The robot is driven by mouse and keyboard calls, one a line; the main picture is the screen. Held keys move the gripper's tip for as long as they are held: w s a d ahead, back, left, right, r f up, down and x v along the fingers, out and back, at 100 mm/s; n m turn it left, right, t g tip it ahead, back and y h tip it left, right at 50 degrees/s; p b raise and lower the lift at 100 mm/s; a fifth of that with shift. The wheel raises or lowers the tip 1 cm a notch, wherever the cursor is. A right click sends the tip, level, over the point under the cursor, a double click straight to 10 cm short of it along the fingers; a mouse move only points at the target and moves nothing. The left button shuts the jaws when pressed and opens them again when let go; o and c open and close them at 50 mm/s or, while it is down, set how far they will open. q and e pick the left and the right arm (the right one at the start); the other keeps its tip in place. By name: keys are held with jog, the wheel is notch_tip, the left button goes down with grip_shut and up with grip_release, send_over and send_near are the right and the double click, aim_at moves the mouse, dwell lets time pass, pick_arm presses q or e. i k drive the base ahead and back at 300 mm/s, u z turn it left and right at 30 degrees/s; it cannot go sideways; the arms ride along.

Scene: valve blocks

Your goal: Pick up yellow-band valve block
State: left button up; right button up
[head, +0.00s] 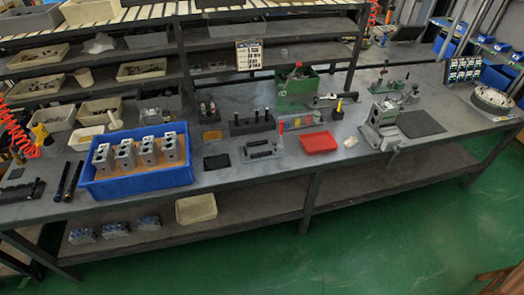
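Several grey metal valve blocks stand upright in a row in the blue crate (140,193) on the left part of the workbench. They are a left block (103,158), a second (126,154), a third (149,151) and a right block (171,148). They rest on a brown board inside the crate. Dark holes show on their fronts. The blocks are too small in the picture to tell a yellow band on any of them. Neither of my grippers shows in the head view.
A red tray (319,143), a black holder with knobs (252,124) and a grey vise-like fixture (383,125) stand right of the crate. A green bin (296,92) is behind. Dark bars (68,181) lie left of the crate. The floor (330,240) before the bench is clear.

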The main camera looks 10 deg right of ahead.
aim_at(127, 153)
jog(key=u, duration=0.3)
jog(key=k, duration=0.5)
jog(key=u, duration=1.55)
jog(key=i, duration=1.85)
jog(key=z, duration=0.4)
